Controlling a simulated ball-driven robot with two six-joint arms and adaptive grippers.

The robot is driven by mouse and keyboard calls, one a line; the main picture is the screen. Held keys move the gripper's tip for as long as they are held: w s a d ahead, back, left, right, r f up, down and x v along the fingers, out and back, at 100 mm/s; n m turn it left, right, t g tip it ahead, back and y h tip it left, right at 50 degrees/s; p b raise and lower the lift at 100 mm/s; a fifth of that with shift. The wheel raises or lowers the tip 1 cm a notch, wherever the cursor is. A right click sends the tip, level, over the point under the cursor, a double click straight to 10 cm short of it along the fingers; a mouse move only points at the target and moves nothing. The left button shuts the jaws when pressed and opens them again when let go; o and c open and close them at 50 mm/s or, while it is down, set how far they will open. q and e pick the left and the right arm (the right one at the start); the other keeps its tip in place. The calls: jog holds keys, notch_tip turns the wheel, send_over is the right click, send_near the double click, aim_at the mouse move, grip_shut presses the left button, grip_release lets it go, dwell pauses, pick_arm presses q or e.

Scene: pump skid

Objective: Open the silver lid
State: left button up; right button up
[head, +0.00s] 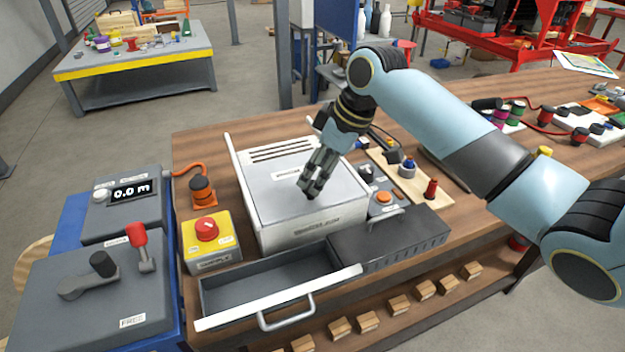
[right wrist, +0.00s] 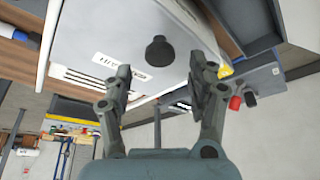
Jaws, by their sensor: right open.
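The silver lid (head: 272,190) is the flat grey top of a white-edged box on the wooden bench. It has slots and a label at its back, and it lies flat and closed. My right gripper (head: 312,186) points down over the lid's right-middle part. In the right wrist view, a dark round knob (right wrist: 160,50) stands on the lid (right wrist: 100,28). The fingers of the right gripper (right wrist: 160,78) are open on either side of the knob's line, with nothing gripped. In the head view the gripper hides the knob. My left gripper is not in view.
An open, empty drawer (head: 278,322) sticks out in front of the box. A yellow emergency-stop box (head: 211,253) stands left of it, and an orange-button panel (head: 384,198) stands to the right. A grey lever panel (head: 90,300) is at the far left.

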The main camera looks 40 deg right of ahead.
aim_at(311, 185)
jog(key=shift+x, duration=1.8)
grip_shut()
